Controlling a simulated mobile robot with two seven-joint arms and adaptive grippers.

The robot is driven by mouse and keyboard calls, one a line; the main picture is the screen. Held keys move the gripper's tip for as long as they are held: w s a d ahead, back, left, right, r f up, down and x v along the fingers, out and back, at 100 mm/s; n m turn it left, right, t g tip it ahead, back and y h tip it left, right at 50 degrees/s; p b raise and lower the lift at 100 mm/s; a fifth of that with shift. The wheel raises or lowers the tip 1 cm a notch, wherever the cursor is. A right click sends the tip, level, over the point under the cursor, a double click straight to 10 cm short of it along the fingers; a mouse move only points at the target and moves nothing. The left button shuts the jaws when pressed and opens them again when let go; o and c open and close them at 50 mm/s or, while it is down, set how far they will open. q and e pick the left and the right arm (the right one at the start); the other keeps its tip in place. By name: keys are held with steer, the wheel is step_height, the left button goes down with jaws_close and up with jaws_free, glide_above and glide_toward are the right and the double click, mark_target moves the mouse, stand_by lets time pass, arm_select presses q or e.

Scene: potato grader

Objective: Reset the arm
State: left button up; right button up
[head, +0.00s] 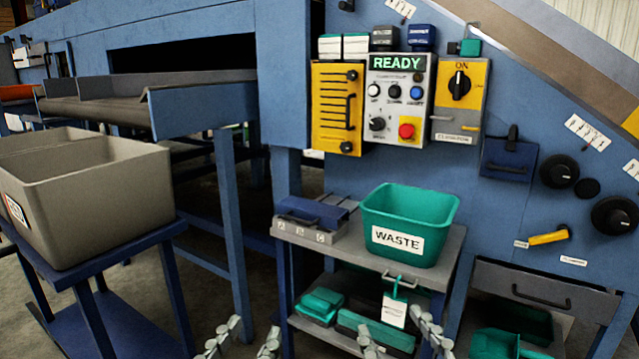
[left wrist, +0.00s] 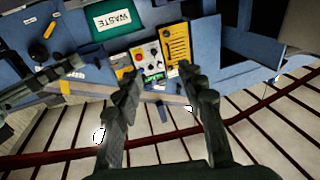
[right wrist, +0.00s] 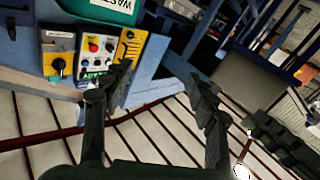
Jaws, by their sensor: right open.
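My left gripper (head: 243,345) shows at the bottom edge of the head view, its two fingers apart. In the left wrist view my left gripper (left wrist: 160,82) is open with nothing between the fingers. My right gripper (head: 402,342) is at the bottom edge of the head view, in front of the lower shelf of the small stand. In the right wrist view my right gripper (right wrist: 160,85) is open and empty. Most of both arms is out of the head view.
A control panel (head: 397,97) reads READY, beside a yellow ON switch box (head: 459,95). A beige crate (head: 115,205) stands on a blue table (head: 75,267) at left.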

arm_select(q)
steer(key=a+f+g+y+p, duration=0.2)
steer(key=a+f+g+p, duration=0.15)
steer(key=f, duration=0.55)
steer(key=a+f+g+y+p, duration=0.2)
steer(key=a+f+g, duration=0.2)
steer(key=f, duration=0.4)
arm_select(e)
steer(key=s+d+f+m+g+h, duration=0.1)
steer(key=s+d+f+g, duration=0.2)
steer(key=f, duration=0.5)
steer(key=s+d+f+m+g+h, duration=0.1)
steer(key=d+f+g+h, duration=0.2)
steer(key=f, duration=0.5)
arm_select(q)
steer(key=s+a+f+n+g+y+p, duration=0.2)
steer(key=s+a+f+g+y+p, duration=0.1)
steer(key=s+a+f+g, duration=0.4)
steer(key=s+a+f+p, duration=0.1)
steer(key=s+a+f, duration=0.2)
steer(key=s+f, duration=0.2)
steer(key=shift+a+p, duration=0.2)
steer(key=shift+p, duration=0.15)
arm_select(e)
steer(key=s+d+f+m+g+h, duration=0.1)
steer(key=s+d+f+g, duration=0.7)
steer(key=s+d+f, duration=0.2)
steer(key=shift+s+d+f+m+g+h, duration=0.3)
steer(key=shift+s+f+g+h, duration=0.15)
steer(key=shift+f, duration=0.45)
